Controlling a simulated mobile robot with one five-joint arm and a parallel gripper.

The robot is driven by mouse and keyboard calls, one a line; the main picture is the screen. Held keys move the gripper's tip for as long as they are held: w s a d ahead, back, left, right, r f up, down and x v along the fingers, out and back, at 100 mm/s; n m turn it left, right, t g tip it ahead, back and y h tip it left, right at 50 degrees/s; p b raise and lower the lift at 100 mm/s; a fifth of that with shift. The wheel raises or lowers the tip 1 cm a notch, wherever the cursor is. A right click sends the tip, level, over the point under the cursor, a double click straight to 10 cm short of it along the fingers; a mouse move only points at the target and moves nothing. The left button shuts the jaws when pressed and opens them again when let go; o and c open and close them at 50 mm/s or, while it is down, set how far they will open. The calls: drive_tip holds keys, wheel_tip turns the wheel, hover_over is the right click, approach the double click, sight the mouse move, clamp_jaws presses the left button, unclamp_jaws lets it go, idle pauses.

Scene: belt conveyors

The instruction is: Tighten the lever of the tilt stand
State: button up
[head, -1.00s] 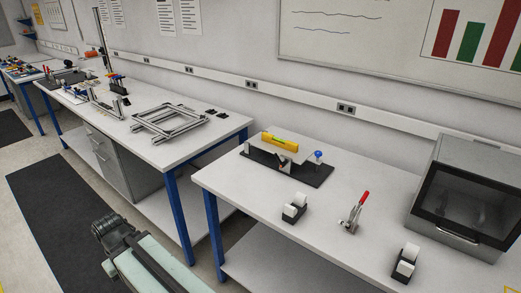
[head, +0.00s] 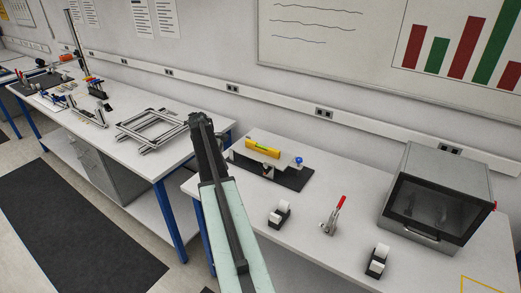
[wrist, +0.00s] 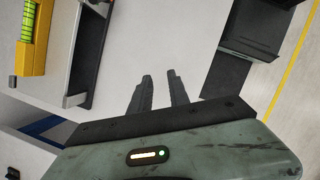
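The tilt stand has a black base (head: 292,178) on the right-hand bench, with a pale plate above it. A yellow level (head: 262,147) with a green vial lies on the plate. A blue knob (head: 298,160) shows at its right end; I cannot tell if it is the lever's end. In the wrist view the yellow level (wrist: 30,45) and the base (wrist: 98,50) show at the left. My gripper (wrist: 158,76) is open and empty, its two dark fingers apart. In the head view my arm reaches up just left of the stand.
A red-handled clamp (head: 335,215) and two tape dispensers (head: 279,215) (head: 377,261) stand in front and to the right. A grey box with a dark front (head: 440,195) is at the right. An aluminium frame (head: 152,130) lies on the left bench.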

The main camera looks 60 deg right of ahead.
drive_tip(key=n+g+p, duration=0.1)
drive_tip(key=p, duration=0.1)
approach(260, 164)
wheel_tip(260, 164, down, 2)
drive_tip(key=b+x, duration=0.2)
drive_tip(key=x, duration=0.1)
drive_tip(key=b+x, duration=0.5)
drive_tip(key=b, duration=0.1)
drive_tip(key=shift+s+d+f, duration=0.1)
drive_tip(key=shift+d+f, duration=0.2)
drive_tip(key=shift+d, duration=0.05)
drive_tip(key=shift+r, duration=0.15)
drive_tip(key=shift+c, duration=0.3)
clamp_jaws()
